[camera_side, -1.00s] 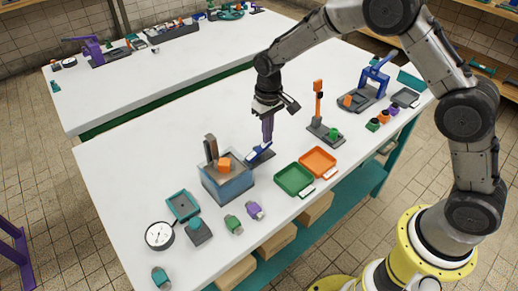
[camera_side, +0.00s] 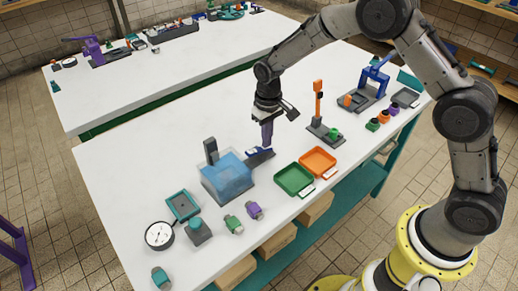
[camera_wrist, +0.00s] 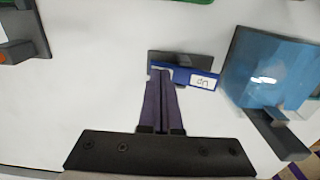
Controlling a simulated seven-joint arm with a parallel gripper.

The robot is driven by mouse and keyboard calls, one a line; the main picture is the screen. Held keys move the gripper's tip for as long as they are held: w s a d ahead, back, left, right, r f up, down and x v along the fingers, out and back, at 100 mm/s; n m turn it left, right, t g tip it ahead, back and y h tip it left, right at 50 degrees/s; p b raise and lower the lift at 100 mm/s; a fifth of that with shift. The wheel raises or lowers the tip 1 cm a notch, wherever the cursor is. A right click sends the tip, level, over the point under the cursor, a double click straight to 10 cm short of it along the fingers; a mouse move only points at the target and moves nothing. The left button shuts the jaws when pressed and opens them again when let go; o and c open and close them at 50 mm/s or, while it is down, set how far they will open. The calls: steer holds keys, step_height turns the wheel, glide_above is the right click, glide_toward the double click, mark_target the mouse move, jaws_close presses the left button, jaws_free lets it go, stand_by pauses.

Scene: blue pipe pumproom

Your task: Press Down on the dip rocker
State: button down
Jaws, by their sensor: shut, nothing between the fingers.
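The dip rocker (camera_side: 258,151) is a blue bar on a dark base, beside the blue tank (camera_side: 227,180). In the wrist view the rocker (camera_wrist: 181,74) shows a white label reading "Up" at its right end. My gripper (camera_side: 267,146) is shut and empty, pointing down at the rocker. In the wrist view its purple fingertips (camera_wrist: 160,73) are at the rocker's left end, opposite the "Up" label, and appear to touch it. They hide any marking there. The tank looks filled with blue to the top, with a dark post behind it.
A green tray (camera_side: 294,180) and an orange tray (camera_side: 318,162) lie right of the rocker. A dark stand with an orange lever (camera_side: 318,100) is behind them. A round gauge (camera_side: 159,236) and small parts lie at front left. The table behind the tank is clear.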

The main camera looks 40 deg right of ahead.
steer(key=shift+s+f, duration=0.1)
steer(key=shift+f, duration=0.1)
step_height(320, 180, up, 9)
steer(key=shift+f, duration=0.15)
stand_by(0.7)
steer(key=shift+d, duration=0.1)
steer(key=s+d+r+t, duration=0.25)
steer(key=s+r, duration=0.35)
steer(key=r, duration=0.4)
steer(key=s+d+r+t, duration=0.25)
steer(key=s+r, duration=0.25)
steer(key=r, duration=0.4)
steer(key=s+d+r+t, duration=0.1)
steer(key=s+d, duration=0.1)
steer(key=s, duration=1.1)
steer(key=s+f, duration=0.5)
steer(key=s, duration=0.2)
steer(key=shift+d+f, duration=0.15)
steer(key=shift+f, duration=0.25)
